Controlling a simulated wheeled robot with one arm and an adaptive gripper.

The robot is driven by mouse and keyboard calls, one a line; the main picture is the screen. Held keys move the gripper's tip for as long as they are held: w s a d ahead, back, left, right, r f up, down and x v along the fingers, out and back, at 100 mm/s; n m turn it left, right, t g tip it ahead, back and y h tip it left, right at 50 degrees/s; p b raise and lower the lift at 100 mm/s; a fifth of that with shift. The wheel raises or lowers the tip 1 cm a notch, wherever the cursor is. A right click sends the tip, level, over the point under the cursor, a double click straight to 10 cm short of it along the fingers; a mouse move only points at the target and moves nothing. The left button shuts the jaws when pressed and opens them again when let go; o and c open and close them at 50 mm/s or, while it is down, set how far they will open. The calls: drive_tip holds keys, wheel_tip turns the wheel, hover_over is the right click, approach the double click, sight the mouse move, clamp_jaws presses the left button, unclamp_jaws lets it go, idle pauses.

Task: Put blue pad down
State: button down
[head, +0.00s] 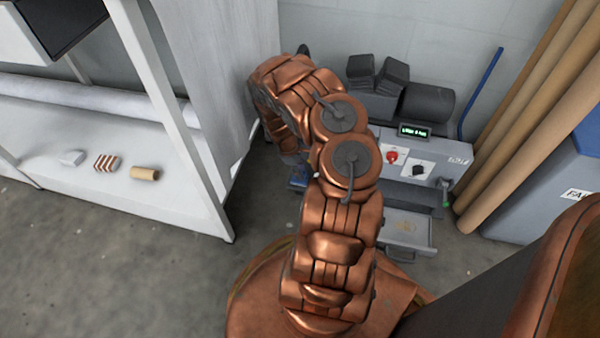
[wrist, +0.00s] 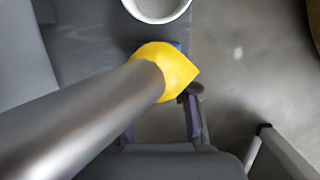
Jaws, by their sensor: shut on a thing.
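My gripper (wrist: 165,112) shows in the wrist view with its dark fingers reaching upward from the bottom. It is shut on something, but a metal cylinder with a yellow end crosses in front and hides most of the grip. A small blue edge (wrist: 176,46) shows just behind the yellow end; I cannot tell for sure that it is the blue pad. In the head view my arm hides the gripper. A small blue patch (head: 298,182) shows low beside the arm, left of the press (head: 420,155); its identity is unclear.
The metal cylinder (wrist: 95,115) and a white round container (wrist: 157,8) are close to my gripper. In the head view, a shelf (head: 110,195) holds several small pieces at left. An open drawer (head: 408,232), a blue bar (head: 481,95) and brown tubes (head: 530,110) are at right.

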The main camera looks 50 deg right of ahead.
drive_tip(key=shift+f, duration=0.1)
drive_tip(key=c, duration=0.9)
unclamp_jaws()
